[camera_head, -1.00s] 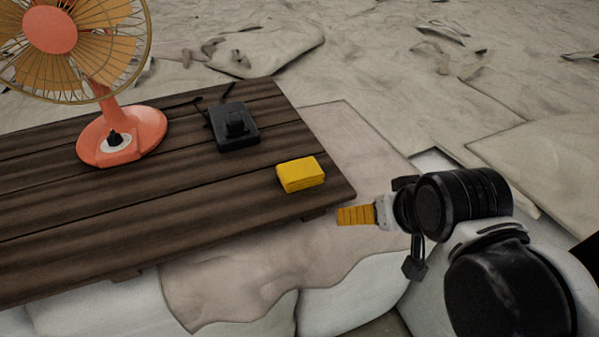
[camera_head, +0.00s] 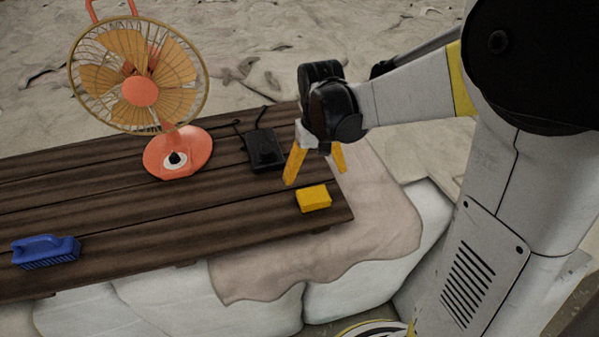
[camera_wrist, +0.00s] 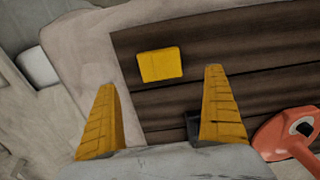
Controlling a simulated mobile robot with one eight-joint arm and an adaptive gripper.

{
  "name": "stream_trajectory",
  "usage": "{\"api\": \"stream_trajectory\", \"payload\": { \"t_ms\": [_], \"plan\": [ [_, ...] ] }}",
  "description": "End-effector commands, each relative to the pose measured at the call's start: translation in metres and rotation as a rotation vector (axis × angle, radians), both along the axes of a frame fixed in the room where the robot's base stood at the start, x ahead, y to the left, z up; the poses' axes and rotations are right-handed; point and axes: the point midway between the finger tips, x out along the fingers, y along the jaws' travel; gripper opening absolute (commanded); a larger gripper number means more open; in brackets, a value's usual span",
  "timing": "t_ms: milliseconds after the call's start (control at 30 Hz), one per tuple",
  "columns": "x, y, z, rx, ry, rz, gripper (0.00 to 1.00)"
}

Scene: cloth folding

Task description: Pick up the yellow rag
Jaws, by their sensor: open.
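The yellow rag (camera_head: 313,198) is a small folded block lying flat on the dark wooden table (camera_head: 120,220), near its right end. It also shows in the wrist view (camera_wrist: 160,64), above and between the two fingers. My gripper (camera_head: 316,176) is open and empty, with its orange fingers pointing down. In the head view it shows just above and behind the rag, apart from it. In the wrist view the gripper (camera_wrist: 162,92) has its fingers spread wider than the rag, and nothing is between them.
A black box-like device (camera_head: 264,150) with a cable lies behind the rag, left of my gripper. An orange fan (camera_head: 180,152) stands farther left. A blue brush (camera_head: 46,252) lies at the front left. The table around the rag's front and left is clear.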

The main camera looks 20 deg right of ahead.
Motion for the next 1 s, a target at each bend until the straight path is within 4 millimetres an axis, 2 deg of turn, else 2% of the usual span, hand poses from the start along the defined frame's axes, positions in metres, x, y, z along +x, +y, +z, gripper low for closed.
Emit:
{"api": "stream_trajectory", "payload": {
  "t_ms": [100,367,633,933,967,1000],
  "plan": [
    [0.0,0.0,-0.024,0.0,-0.001,0.0,1.0],
    [-0.001,0.0,-0.048,0.0,-0.002,0.0,1.0],
    [-0.003,0.001,-0.088,0.0,-0.003,0.0,1.0],
    [-0.003,0.001,-0.095,0.0,-0.003,0.0,1.0],
    [-0.003,0.001,-0.095,0.0,-0.003,0.0,0.94],
    [-0.003,0.001,-0.095,0.0,-0.003,0.0,0.82]
  ]
}}
